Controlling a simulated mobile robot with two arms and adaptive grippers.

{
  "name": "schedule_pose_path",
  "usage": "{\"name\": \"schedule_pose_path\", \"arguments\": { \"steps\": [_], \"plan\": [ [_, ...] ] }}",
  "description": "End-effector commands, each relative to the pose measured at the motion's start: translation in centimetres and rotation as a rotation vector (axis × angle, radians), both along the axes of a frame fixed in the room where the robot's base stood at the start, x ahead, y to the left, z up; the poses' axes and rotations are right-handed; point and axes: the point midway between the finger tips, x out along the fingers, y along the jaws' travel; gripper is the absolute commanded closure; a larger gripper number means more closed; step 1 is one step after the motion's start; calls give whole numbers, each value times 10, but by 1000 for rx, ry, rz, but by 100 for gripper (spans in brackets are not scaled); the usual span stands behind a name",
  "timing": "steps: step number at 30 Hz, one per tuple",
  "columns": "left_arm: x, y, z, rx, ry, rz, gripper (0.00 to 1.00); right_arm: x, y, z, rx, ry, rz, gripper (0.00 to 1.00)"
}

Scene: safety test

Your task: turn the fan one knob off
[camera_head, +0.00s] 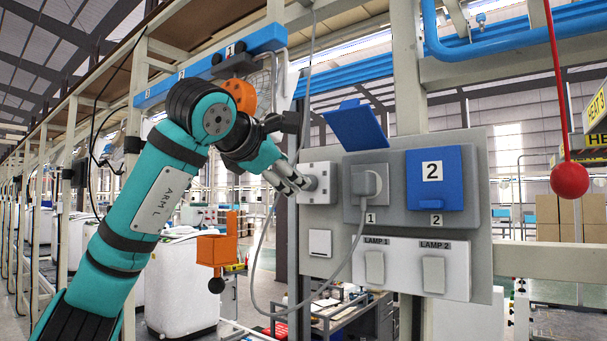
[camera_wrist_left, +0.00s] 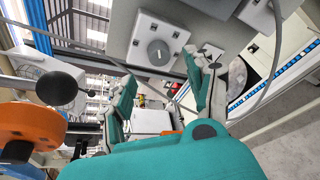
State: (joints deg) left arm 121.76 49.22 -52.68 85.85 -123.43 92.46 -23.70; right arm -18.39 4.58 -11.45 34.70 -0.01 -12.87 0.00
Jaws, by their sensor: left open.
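A round grey knob (camera_head: 311,183) is on a square light-grey box (camera_head: 319,169) at the left of the wall panel, partly behind my gripper in the head view. In the left wrist view the knob (camera_wrist_left: 158,53) shows clearly as a disc with a slot mark on its box (camera_wrist_left: 137,57). I cannot read a label that names it as fan one. My left gripper (camera_head: 291,182) is just left of the knob, fingers pointing at it. In the left wrist view the gripper (camera_wrist_left: 168,76) is open, fingers apart and nothing between them; I cannot tell whether they touch the knob.
The panel (camera_head: 478,250) also holds a plugged socket (camera_head: 366,184) under a raised blue cover (camera_head: 356,124), a closed blue cover (camera_head: 435,160), and LAMP 1 (camera_head: 375,268) and LAMP 2 (camera_head: 433,274) switches. A grey cable hangs below the knob. A red ball (camera_head: 569,180) hangs at right.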

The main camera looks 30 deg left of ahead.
Motion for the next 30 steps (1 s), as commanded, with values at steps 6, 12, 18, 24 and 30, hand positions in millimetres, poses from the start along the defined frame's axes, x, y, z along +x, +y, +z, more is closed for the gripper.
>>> {"name": "schedule_pose_path", "arguments": {
  "steps": [6,12,18,24,30],
  "plan": [
    [42,6,-8,-1,1,0,45,46,3,22,8,-73,1,60],
    [64,9,-14,-1,-1,1,45,40,2,28,6,-60,0,60],
    [69,9,-17,-1,-2,0,45,16,1,28,2,-24,0,60],
    [69,9,-17,-1,-2,-1,47,17,1,27,2,-25,0,60],
    [69,9,-17,-1,-2,0,74,25,2,28,4,-38,0,60]
  ]
}}
